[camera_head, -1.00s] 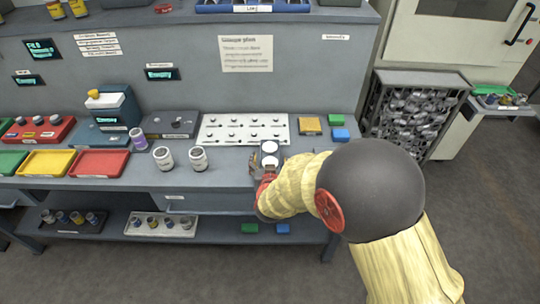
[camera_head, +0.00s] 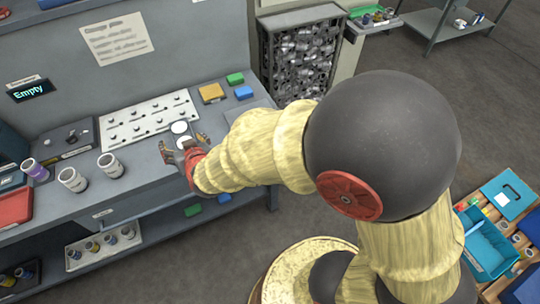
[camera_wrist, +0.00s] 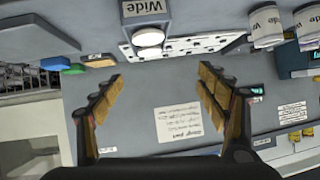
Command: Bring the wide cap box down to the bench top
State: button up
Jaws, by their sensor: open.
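My gripper (camera_head: 184,146) is open over the right part of the bench top (camera_head: 135,172). It also shows in the wrist view (camera_wrist: 160,80), fingers spread with nothing between them.
Two white jars (camera_head: 73,180) and a purple-labelled jar (camera_head: 35,170) stand at left. A white peg plate (camera_head: 150,118) lies behind my gripper, with yellow (camera_head: 211,92), green and blue blocks beside it. A wire bin (camera_head: 300,55) stands past the bench end. Open floor lies in front.

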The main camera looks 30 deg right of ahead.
jog(key=s+d+r+n+g+y, duration=0.1)
jog(key=s+d+r+g, duration=0.15)
jog(key=s+r, duration=0.3)
jog(key=s+d+r+g, duration=0.1)
jog(key=s+d+r, duration=0.3)
jog(key=s+r, duration=0.15)
jog(key=s+d+r+g+h, duration=0.1)
jog(key=s+d, duration=0.4)
jog(key=s, duration=0.3)
jog(key=s+d+r+g+h, duration=0.1)
jog(key=s+d+r+g, duration=0.1)
jog(key=s+d, duration=0.3)
jog(key=s, duration=0.3)
jog(key=shift+d+m, duration=0.4)
